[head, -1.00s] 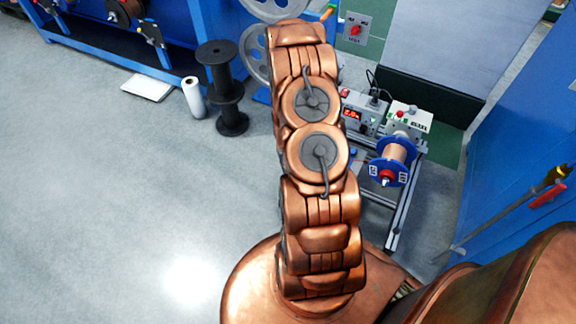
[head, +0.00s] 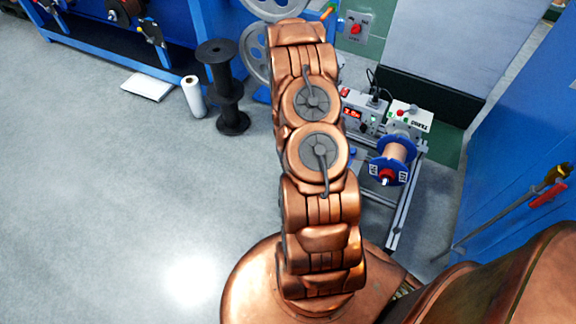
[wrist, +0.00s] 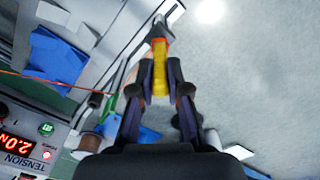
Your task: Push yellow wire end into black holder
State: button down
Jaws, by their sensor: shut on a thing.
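In the wrist view my gripper (wrist: 160,84) is shut on a yellow piece (wrist: 161,55), which I take to be the yellow wire end. A thin orange wire (wrist: 40,79) runs in from the left toward the fingers. In the head view my arm hides the gripper.
A tension unit with a red display (wrist: 17,143) is at the lower left of the wrist view. The head view shows a copper-coloured wire spool (head: 394,160) on a metal frame, a black spool (head: 226,95) and a white roll (head: 193,97). Floor at left is clear.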

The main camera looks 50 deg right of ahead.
jog(key=shift+f, duration=0.45)
dwell(0.4)
dwell(0.3)
jog(key=c, duration=1.1)
grip_release()
jog(key=shift+o, duration=0.3)
jog(key=o, duration=0.3)
jog(key=shift+r, duration=0.15)
jog(key=shift+r+p, duration=0.5)
jog(key=shift+r, duration=2.85)
